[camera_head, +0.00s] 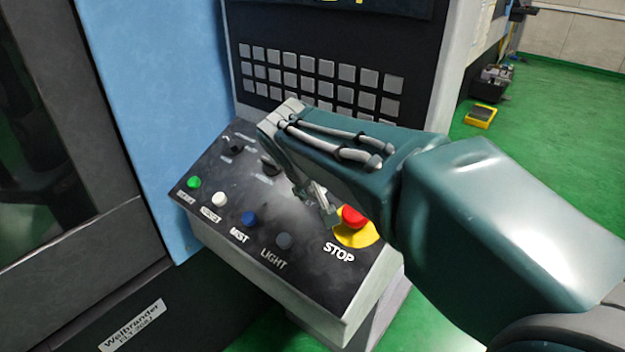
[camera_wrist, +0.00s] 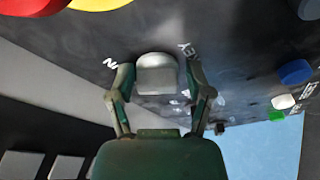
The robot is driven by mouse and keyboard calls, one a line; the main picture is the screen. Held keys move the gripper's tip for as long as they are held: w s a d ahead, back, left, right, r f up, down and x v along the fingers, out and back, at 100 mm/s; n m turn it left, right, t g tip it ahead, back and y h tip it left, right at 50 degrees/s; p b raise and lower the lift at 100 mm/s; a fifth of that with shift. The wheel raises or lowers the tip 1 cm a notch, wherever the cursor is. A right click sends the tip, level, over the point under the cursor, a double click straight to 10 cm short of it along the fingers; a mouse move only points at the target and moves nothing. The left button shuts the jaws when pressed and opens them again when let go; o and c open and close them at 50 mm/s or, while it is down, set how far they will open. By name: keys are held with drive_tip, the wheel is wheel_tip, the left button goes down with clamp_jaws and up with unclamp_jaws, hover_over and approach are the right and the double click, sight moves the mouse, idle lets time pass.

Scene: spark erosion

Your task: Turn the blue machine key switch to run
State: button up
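The key switch (camera_wrist: 156,74) is a silver-grey knob with a rounded top on the dark control panel (camera_head: 300,268). Lettering beside it in the wrist view reads KEY on the right and partly hidden letters ending in N on the left. My gripper (camera_wrist: 157,72) has one finger on each side of the knob. The fingers stand close to its sides, and I cannot tell whether they touch it. In the head view my gripper (camera_head: 318,203) reaches down to the panel behind the STOP button, and my arm hides the knob.
A red STOP button (camera_head: 354,216) on a yellow base stands close to my gripper. Blue (camera_head: 249,218), white (camera_head: 219,199) and green (camera_head: 193,182) buttons line the panel's front. Dark knobs (camera_head: 270,166) sit behind them. A keypad (camera_head: 318,77) rises behind my arm.

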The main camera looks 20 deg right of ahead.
drive_tip(key=shift+r, duration=0.2)
drive_tip(key=shift+s+a+r, duration=0.1)
drive_tip(key=shift+a+r, duration=0.1)
drive_tip(key=shift+r, duration=0.1)
drive_tip(key=v, duration=1.1)
drive_tip(key=shift+s+f, duration=0.1)
drive_tip(key=shift+s, duration=0.05)
